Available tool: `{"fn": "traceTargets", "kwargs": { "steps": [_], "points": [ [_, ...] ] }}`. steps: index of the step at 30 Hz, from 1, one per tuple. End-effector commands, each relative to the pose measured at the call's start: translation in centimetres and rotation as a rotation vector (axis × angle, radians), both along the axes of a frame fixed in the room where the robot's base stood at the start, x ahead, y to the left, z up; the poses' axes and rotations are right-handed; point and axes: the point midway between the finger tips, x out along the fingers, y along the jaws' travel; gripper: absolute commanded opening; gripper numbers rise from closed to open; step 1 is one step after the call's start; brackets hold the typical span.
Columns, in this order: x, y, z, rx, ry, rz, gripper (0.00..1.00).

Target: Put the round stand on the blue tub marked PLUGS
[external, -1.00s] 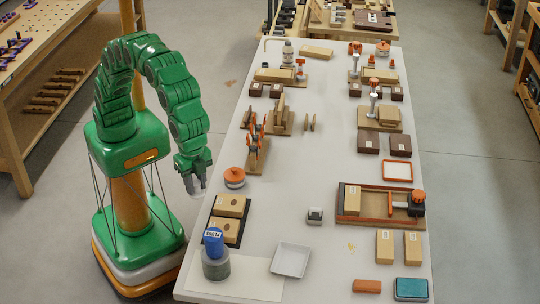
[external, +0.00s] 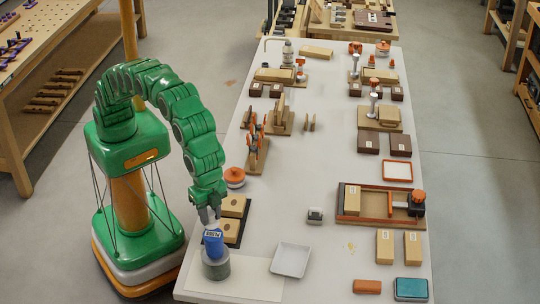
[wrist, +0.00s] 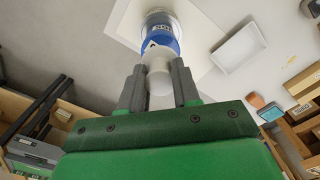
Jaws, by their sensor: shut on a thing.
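The blue tub (external: 213,245) marked PLUGS stands upright or slightly tilted, with its lower part in or behind a grey round container (external: 216,266). In the wrist view the blue tub (wrist: 162,40) lies straight beyond my fingertips. My gripper (external: 209,217) is just above the tub. In the wrist view my gripper (wrist: 160,88) is shut on a small white round piece, which looks like the round stand (wrist: 159,76). The stand's far end overlaps the tub's near end there. I cannot tell whether they touch.
A white shallow tray (external: 290,260) lies to the right of the tub. A dark board with two tan blocks (external: 232,207) is just behind my gripper. An orange-topped round pot (external: 234,177) stands farther back. The table's middle is mostly clear.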

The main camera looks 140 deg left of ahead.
Motion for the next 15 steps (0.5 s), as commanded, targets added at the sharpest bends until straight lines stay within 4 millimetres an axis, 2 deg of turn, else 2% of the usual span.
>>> {"fn": "traceTargets", "kwargs": {
  "steps": [8,15],
  "points": [
    [0.6,0.0,-0.7,0.0,0.0,0.0,0.03],
    [0.4,0.0,-2.9,0.0,0.002,0.0,0.03]
  ]
}}
